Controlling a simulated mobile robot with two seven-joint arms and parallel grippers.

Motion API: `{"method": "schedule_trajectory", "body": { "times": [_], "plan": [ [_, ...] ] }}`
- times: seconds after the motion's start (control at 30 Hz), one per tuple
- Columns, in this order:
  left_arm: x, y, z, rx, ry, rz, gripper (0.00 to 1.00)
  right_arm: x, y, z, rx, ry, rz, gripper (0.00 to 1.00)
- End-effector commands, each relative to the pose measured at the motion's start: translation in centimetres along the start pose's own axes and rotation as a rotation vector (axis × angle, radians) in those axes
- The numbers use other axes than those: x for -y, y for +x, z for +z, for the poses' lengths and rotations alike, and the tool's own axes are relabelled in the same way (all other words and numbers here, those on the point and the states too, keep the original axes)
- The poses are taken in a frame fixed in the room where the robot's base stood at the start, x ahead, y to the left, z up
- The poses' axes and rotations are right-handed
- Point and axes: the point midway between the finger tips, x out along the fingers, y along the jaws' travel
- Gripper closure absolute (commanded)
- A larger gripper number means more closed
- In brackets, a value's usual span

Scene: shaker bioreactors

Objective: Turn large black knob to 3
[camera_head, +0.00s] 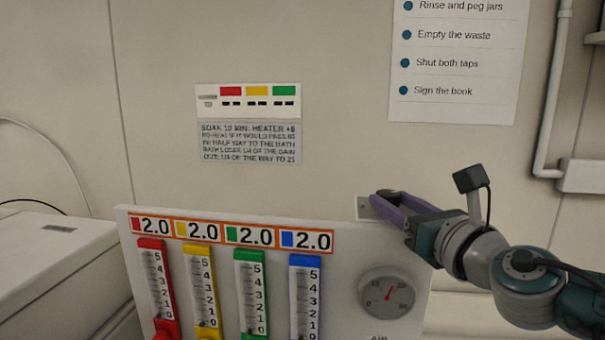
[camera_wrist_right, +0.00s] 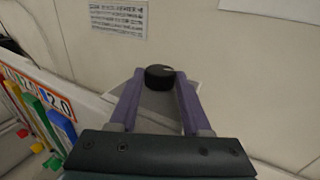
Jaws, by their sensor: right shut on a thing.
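The large black knob (camera_wrist_right: 160,76) sits between the two purple fingers of my right gripper in the right wrist view. It is round and dark, with a small light mark on its top. The fingers touch it from both sides. In the head view my right gripper (camera_head: 385,200) is at the top right of the white panel, shut on the knob, which the fingers mostly hide. A pale plate (camera_head: 364,209) shows beside the fingers. I cannot read any scale numbers around the knob. My left gripper is not in view.
The white panel (camera_head: 345,262) carries red, yellow, green and blue sliders (camera_head: 305,290) under 2.0 labels, and a round dial gauge (camera_head: 387,293). A printed notice (camera_head: 250,144) and a list sheet (camera_head: 460,60) are on the wall. A white box (camera_head: 50,265) stands at left.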

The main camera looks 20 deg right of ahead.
Motion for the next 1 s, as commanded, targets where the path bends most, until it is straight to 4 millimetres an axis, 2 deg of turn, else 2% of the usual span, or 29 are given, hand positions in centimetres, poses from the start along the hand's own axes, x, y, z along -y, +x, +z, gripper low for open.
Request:
{"method": "schedule_trajectory", "body": {
  "times": [0.03,0.2,0.6,1.0],
  "plan": [
    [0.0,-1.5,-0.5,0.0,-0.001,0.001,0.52,-0.3,0.0,0.8,-0.001,0.007,-0.036,1.0],
    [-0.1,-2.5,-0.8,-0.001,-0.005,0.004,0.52,-0.7,0.1,0.4,0.0,0.006,-0.171,1.0],
    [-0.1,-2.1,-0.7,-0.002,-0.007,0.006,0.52,-1.1,0.3,0.1,0.004,0.003,-0.405,1.0],
    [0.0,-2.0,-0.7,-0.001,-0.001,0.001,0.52,-1.1,0.3,0.1,0.004,0.0,-0.465,1.0]
  ]
}}
